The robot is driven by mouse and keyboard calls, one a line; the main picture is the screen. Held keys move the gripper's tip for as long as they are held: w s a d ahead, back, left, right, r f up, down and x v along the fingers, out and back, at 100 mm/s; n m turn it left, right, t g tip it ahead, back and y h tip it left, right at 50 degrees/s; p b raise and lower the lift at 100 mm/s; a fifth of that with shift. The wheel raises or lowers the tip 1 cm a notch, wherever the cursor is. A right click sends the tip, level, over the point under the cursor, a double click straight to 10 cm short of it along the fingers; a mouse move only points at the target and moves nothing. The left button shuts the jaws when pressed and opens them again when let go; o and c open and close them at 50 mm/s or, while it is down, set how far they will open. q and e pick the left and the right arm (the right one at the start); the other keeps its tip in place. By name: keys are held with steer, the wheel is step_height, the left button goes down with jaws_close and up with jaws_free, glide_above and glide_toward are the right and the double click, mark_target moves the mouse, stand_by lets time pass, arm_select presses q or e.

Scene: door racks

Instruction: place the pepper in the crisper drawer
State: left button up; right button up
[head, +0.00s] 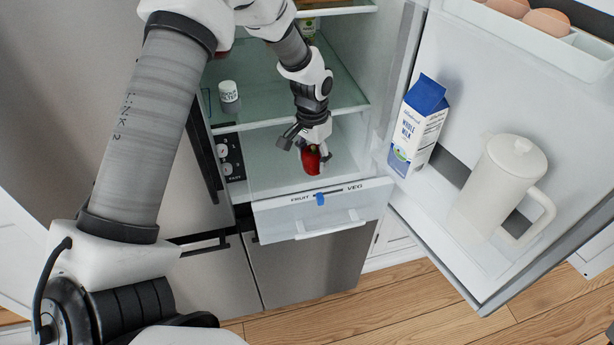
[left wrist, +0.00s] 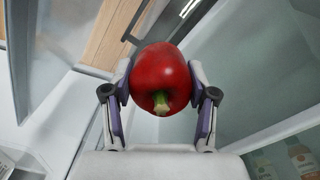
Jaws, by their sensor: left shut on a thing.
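A red pepper (head: 311,160) with a green stem is held between the two fingers of my left gripper (head: 308,146). The pepper (left wrist: 160,78) also fills the middle of the left wrist view, with a finger on each side. The gripper reaches down into the lower part of the open fridge, just behind the drawer front. The crisper drawer (head: 290,218) has a white front marked FRUIT and VEG, a blue slider and a handle. I cannot tell whether the pepper is touching the drawer's floor. My right gripper is not in view.
The fridge door (head: 455,185) stands open on the right, holding a milk carton (head: 418,126), a white pitcher (head: 497,185) and eggs (head: 546,22). A glass shelf (head: 275,85) with a small white jar (head: 229,92) is above the drawer. A control panel (head: 229,156) is at the left.

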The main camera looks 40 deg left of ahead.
arm_select(q)
steer(key=f+p, duration=0.1)
steer(key=f, duration=0.3)
steer(key=f+p, duration=0.2)
steer(key=f, duration=0.3)
steer(key=shift+w+f, duration=0.2)
steer(key=shift+f, duration=0.45)
steer(key=shift+w+f, duration=0.2)
steer(key=shift+f, duration=0.05)
steer(key=o, duration=1.3)
steer(key=shift+s, duration=0.1)
steer(key=shift+c, duration=0.2)
steer(key=shift+r, duration=0.3)
steer(key=shift+r+b, duration=0.25)
steer(key=shift+b, duration=0.05)
steer(key=r+b, duration=0.1)
steer(key=r, duration=0.2)
steer(key=r+b, duration=0.1)
steer(key=r, duration=0.3)
steer(key=r+b, duration=0.1)
steer(key=r, duration=0.2)
steer(key=shift+a+r, duration=0.25)
steer(key=shift+r, duration=0.4)
